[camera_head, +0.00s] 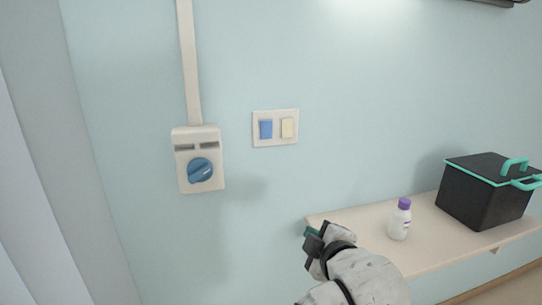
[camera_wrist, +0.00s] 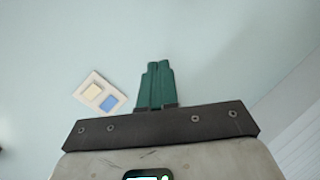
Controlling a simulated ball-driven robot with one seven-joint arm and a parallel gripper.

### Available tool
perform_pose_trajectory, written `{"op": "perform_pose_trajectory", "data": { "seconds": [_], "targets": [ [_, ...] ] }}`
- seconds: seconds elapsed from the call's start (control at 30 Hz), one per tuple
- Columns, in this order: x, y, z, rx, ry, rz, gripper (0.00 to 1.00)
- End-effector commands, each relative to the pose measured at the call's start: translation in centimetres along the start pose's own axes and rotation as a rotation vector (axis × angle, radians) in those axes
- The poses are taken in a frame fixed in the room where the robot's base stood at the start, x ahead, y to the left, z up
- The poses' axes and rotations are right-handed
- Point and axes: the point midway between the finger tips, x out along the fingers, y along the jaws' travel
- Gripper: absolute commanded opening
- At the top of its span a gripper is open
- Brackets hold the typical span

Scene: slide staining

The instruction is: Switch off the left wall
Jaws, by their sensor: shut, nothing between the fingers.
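A white wall plate (camera_head: 255,143) with two rocker switches is on the pale blue wall in the head view. Its left rocker (camera_head: 266,129) is blue and its right rocker (camera_head: 288,128) is cream. In the wrist view the plate appears turned, with the cream rocker (camera_wrist: 93,89) and the blue rocker (camera_wrist: 109,103) to the left of my fingers. My gripper (camera_head: 309,233) is below the plate in the head view, apart from it. Its green fingers (camera_wrist: 155,85) are shut together and empty.
A white box with a blue rotary knob (camera_head: 200,170) is on the wall left of the plate, under a vertical conduit (camera_head: 190,65). A shelf (camera_head: 430,245) at right holds a white bottle with a purple cap (camera_head: 400,220) and a black pot (camera_head: 485,190). The wall around the plate is clear.

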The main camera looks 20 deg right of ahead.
Motion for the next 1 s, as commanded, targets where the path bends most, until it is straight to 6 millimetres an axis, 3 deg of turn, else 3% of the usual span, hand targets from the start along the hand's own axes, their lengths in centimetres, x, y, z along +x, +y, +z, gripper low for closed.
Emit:
{"op": "perform_pose_trajectory", "data": {
  "seconds": [0.2,0.4,0.57,1.0],
  "targets": [
    [0.5,7.4,-6.8,-0.288,0.125,0.261,0.0],
    [-0.6,11.4,-10.5,-0.447,0.164,0.41,0.0],
    [-1.0,12.5,-11.5,-0.489,0.171,0.45,0.0],
    [-1.1,12.5,-11.4,-0.49,0.171,0.449,0.0]
  ]
}}
